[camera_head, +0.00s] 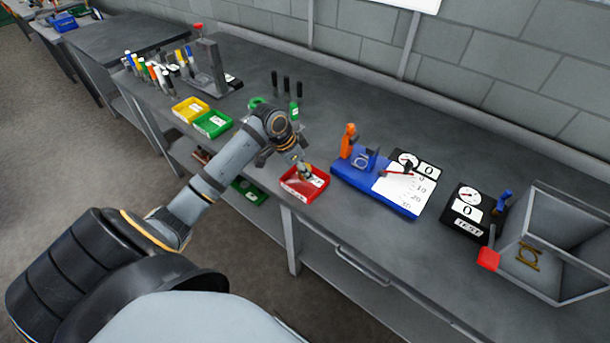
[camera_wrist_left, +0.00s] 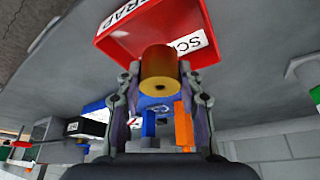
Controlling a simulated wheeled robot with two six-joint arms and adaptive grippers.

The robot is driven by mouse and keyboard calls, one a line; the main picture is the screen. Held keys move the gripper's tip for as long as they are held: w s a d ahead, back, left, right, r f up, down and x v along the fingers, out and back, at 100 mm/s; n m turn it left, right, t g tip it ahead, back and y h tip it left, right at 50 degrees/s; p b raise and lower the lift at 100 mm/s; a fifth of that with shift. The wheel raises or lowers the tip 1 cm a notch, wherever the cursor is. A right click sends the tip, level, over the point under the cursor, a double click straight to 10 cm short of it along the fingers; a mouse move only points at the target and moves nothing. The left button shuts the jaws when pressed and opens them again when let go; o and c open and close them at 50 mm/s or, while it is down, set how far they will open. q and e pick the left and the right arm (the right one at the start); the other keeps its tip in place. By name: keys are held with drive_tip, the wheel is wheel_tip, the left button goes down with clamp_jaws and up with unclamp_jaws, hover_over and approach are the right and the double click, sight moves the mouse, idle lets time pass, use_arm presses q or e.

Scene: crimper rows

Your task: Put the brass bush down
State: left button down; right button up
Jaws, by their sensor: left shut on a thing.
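The brass bush (camera_wrist_left: 160,80) is a short golden cylinder with a small hole in its end face. My left gripper (camera_head: 304,168) is shut on it; in the wrist view both fingers (camera_wrist_left: 160,88) press on its sides. The gripper points down at a red tray (camera_head: 293,189) at the front edge of the bench. In the wrist view the red tray (camera_wrist_left: 112,50) has a white label reading SCRAP, and the bush covers part of it. I cannot tell the exact height of the bush over the tray. My right gripper is not in view.
Yellow (camera_head: 190,109) and green (camera_head: 212,124) trays lie to the left. A blue fixture (camera_head: 385,190) with an orange part and a dial scale stands right of the red tray. A black gauge box (camera_head: 467,211) and a grey open bin (camera_head: 570,240) stand farther right.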

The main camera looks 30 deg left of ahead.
use_arm(q)
drive_tip(key=shift+w+f, duration=0.2)
wheel_tip(320, 180, down, 3)
drive_tip(key=shift+r, duration=0.1)
drive_tip(key=shift+f, duration=0.2)
drive_tip(key=shift+f, duration=0.1)
drive_tip(key=c, duration=0.8)
unclamp_jaws()
drive_tip(key=shift+c, duration=0.2)
drive_tip(key=v, duration=1.2)
